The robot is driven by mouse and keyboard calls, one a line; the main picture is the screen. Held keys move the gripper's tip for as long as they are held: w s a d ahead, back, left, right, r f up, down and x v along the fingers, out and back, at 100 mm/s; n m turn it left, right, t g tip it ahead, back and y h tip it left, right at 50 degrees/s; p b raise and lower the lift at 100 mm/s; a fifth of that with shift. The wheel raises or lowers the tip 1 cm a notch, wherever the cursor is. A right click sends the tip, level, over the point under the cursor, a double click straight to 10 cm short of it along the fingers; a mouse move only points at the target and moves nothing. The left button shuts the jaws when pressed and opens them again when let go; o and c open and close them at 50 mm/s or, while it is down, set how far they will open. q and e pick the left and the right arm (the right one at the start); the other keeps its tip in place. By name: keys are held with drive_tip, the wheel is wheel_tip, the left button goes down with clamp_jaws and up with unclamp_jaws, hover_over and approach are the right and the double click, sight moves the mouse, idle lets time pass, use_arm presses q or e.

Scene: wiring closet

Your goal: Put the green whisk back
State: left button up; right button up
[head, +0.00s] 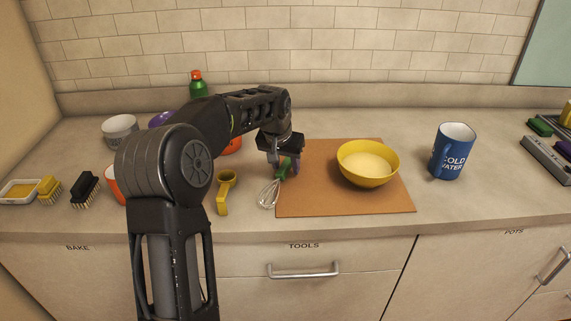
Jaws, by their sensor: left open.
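The green whisk (270,192) lies at the left edge of the brown board, its wire head toward the counter's front and its green handle pointing back. My left gripper (284,166) points down over the handle, with its jaws open. The fingers partly hide the handle, and I cannot tell whether they touch it. A small purple patch shows beside the fingers; I cannot tell what it is. My right gripper is not in view. Below the counter is a closed drawer (304,291) labelled TOOLS.
A yellow bowl (367,172) stands on the brown board (340,204). A yellow scoop (223,200) lies left of the whisk. A blue mug (449,160) stands right. Brushes (86,190) and a grey cup (119,129) are left. Counter between board and mug is clear.

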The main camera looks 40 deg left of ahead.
sight(282, 174)
use_arm(q)
drive_tip(key=shift+o, duration=0.6)
drive_tip(key=shift+r, duration=0.1)
drive_tip(key=shift+v, duration=3.7)
drive_tip(key=shift+r, duration=0.1)
